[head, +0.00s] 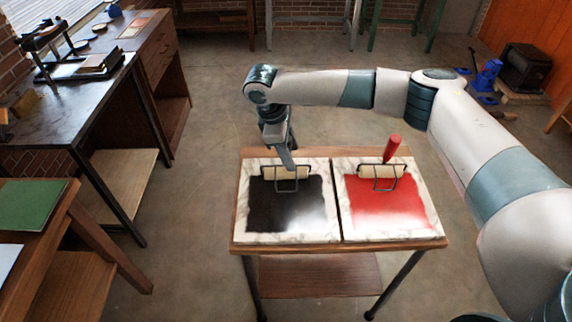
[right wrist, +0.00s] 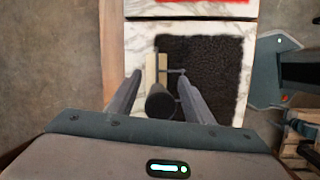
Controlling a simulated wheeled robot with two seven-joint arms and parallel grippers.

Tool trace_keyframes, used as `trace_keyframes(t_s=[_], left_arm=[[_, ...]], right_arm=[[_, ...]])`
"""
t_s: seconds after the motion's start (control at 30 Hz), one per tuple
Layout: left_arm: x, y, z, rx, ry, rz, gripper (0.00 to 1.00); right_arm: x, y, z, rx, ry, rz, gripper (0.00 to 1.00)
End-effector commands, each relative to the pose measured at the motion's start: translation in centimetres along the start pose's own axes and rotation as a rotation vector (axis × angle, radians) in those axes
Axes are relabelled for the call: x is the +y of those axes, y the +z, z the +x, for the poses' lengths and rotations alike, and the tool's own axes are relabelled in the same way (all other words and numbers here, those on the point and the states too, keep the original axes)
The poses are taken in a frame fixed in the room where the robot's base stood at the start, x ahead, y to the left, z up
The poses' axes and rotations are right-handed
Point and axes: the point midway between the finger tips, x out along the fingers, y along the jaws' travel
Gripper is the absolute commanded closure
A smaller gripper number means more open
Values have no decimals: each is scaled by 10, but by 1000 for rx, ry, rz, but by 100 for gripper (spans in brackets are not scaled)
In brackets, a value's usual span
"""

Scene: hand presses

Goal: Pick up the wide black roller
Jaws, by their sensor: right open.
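The wide black roller (head: 298,173), with a pale cylinder and wire frame, lies at the back of the black-inked marble slab (head: 262,235) on the small table. Its black handle (right wrist: 160,101) shows end-on in the right wrist view, with its pale cylinder (right wrist: 151,72) beyond. My right gripper (head: 288,163) points down over the roller. In the right wrist view its fingers (right wrist: 160,76) are open, one on each side of the handle, with visible gaps. My left gripper is out of view.
A red-handled roller (head: 393,147) lies on the red-inked slab (head: 425,235) to the right. The wooden table (head: 335,246) stands on open floor. A dark workbench (head: 75,120) and a table with a green sheet (head: 28,205) stand on the left.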

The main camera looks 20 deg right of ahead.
Motion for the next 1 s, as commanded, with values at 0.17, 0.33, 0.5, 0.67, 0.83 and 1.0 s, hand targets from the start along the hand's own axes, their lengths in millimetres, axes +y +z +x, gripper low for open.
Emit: trace_keyframes(t_s=[0.17, 0.33, 0.5, 0.67, 0.83, 1.0], left_arm=[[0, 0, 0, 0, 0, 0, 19], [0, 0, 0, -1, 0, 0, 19], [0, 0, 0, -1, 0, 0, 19], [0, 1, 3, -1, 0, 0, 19], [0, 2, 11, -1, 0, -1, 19], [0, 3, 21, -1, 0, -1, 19]], right_arm=[[0, 0, 0, 0, 0, 0, 82], [0, 0, -1, 1, 1, 0, 94], [0, 0, -1, 1, 1, 0, 94], [1, 1, -5, 1, 2, 1, 94], [4, 4, -18, 3, 2, 1, 94], [4, 15, -40, 3, 1, 1, 94]])
